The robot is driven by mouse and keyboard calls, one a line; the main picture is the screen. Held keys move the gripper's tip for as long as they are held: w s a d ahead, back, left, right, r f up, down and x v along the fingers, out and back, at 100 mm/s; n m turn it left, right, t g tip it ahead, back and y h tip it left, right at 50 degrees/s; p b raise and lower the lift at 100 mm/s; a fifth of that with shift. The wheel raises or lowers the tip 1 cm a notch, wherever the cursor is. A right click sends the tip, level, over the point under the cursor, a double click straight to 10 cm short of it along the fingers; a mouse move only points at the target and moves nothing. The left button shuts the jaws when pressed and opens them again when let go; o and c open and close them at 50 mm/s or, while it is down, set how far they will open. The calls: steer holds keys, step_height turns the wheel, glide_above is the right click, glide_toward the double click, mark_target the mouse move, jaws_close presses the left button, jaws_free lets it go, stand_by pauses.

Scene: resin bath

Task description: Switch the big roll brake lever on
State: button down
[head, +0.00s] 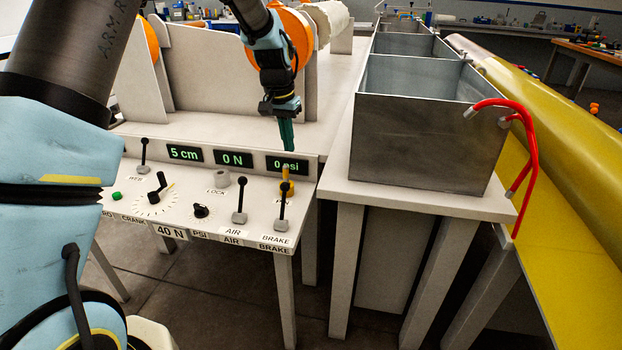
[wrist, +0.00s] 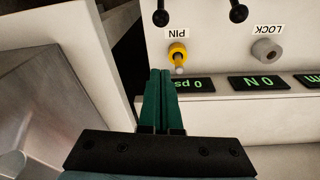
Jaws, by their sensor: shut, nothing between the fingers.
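The brake lever (head: 282,212) stands roughly upright at the front right of the white control panel, with a black knob and grey base, above a BRAKE label. Its black knob also shows at the top of the wrist view (wrist: 161,18). My gripper (head: 287,149) has green fingers pointing down, over the back right of the panel near the psi display, behind the lever and apart from it. In the wrist view the fingers (wrist: 161,72) are together and empty, near the yellow PIN knob (wrist: 178,56). Whether they touch the panel is unclear.
The AIR lever (head: 239,205) stands just left of the brake lever. The yellow pin (head: 291,174) is close behind the brake lever. A grey LOCK knob (head: 221,180) and a crank dial (head: 157,190) lie farther left. A metal bath (head: 425,140) stands right.

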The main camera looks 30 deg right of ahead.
steer(key=shift+s+d, duration=0.15)
steer(key=shift+d, duration=0.25)
steer(key=shift+f, duration=0.1)
steer(key=p, duration=0.3)
glide_above(283, 203)
steer(key=w+d, duration=0.3)
steer(key=d, duration=0.1)
step_height(283, 203, down, 9)
steer(key=shift+w+a, duration=0.15)
